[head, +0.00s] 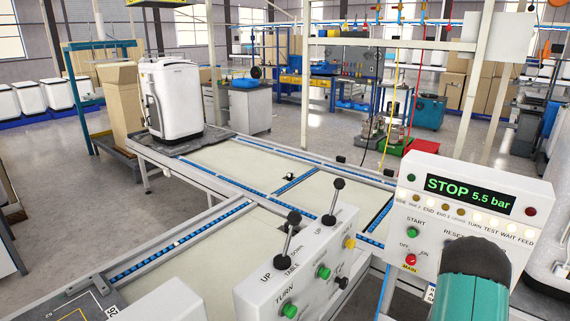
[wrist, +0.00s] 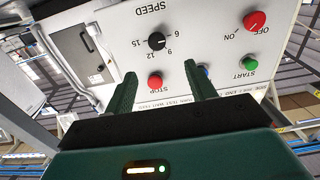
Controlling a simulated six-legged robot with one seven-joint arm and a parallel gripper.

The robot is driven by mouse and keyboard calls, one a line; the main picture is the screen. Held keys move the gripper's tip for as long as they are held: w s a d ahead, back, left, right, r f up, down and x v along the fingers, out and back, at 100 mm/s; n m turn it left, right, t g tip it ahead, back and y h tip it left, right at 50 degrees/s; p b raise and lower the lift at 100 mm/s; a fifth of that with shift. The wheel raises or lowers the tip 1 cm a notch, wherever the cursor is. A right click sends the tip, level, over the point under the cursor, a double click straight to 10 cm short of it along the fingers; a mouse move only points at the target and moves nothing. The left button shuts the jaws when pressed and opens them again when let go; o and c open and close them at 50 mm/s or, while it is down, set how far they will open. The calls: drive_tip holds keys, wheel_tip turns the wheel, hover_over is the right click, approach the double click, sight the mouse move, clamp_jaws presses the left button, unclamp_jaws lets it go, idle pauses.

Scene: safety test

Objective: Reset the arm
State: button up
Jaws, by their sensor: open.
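The white control panel (head: 420,215) stands at the right in the head view. Its display (head: 467,194) reads "STOP 5.5 bar". It has a green START button (head: 411,234) and a red main switch (head: 411,259); a "RESE..." label is partly hidden behind my arm. In the wrist view the panel (wrist: 190,22) appears upside down, with a red STOP button (wrist: 155,82), a black SPEED knob (wrist: 156,41) and a blue button (wrist: 203,71) partly behind the right finger. My gripper (wrist: 160,75) is open and empty before the panel; I cannot tell whether it touches.
A lever box (head: 298,265) with two black levers and green buttons stands left of the panel. A conveyor table (head: 235,165) with blue roller strips runs behind, with a white appliance (head: 172,98) at its far left end.

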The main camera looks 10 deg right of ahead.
drive_tip(key=w+a+r+n+y, duration=0.1)
drive_tip(key=w+a+r+y, duration=0.3)
drive_tip(key=w+a+r, duration=0.6)
drive_tip(key=s+a+r+n+g+y, duration=0.15)
drive_tip(key=a+r+y, duration=0.25)
drive_tip(key=a+r, duration=0.65)
drive_tip(key=s+a+r+n+y, duration=0.3)
drive_tip(key=s+a, duration=0.2)
drive_tip(key=a, duration=0.5)
drive_tip(key=s+a+r+n+g+y, duration=0.1)
drive_tip(key=s+a+r+n+g, duration=0.1)
drive_tip(key=s+a, duration=0.4)
drive_tip(key=s+a+r+n+g+y, duration=0.1)
drive_tip(key=s+a+r+n+g, duration=0.1)
drive_tip(key=s+a, duration=0.5)
drive_tip(key=s+g, duration=0.1)
drive_tip(key=s, duration=0.4)
drive_tip(key=shift+s+a+r, duration=0.15)
drive_tip(key=shift+s+r, duration=0.1)
drive_tip(key=shift+s, duration=0.1)
